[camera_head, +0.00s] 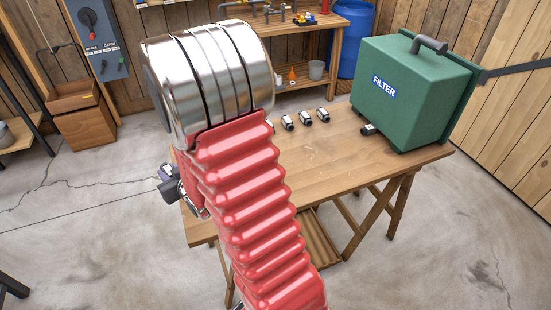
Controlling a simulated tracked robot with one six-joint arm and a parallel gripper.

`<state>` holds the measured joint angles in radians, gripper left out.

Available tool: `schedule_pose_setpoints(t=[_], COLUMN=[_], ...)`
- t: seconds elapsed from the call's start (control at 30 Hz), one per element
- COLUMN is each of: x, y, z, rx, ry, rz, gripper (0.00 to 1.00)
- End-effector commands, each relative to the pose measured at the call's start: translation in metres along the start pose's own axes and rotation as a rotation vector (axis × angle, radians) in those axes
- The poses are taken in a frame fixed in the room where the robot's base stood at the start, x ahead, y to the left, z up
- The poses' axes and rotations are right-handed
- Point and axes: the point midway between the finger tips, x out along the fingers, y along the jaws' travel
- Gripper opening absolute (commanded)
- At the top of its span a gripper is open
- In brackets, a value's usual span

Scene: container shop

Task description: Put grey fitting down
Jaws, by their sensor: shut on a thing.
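My gripper (171,188) shows only in part, at the left edge of the wooden table, beyond my red arm. It is shut on a grey fitting (165,170), of which only a small part shows. My arm hides most of the grip. I cannot tell whether the fitting touches anything below it. Several similar grey and dark fittings stand in a row on the table, such as one fitting (306,118) near its back edge. Another fitting (368,130) lies beside the green box.
The wooden table (345,165) is bare in its middle and front. A green FILTER box (410,92) stands at its right end. Behind are a shelf bench (318,32), a blue barrel (357,35) and, at the left, wooden drawers (80,125). My arm hides the table's left part.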

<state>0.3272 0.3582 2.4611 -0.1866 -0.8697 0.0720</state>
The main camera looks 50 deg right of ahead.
Motion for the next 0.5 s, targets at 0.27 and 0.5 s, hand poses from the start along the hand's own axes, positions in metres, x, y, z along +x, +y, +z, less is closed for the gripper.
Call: schedule_pose_setpoints(t=[0.27, 0.5], x=[-0.002, -0.016], y=[0.093, 0.171], z=[0.001, 0.008], rx=[0.04, 0.071], ry=[0.003, 0.003], rz=[0.1, 0.182], gripper=[0.04, 0.04])
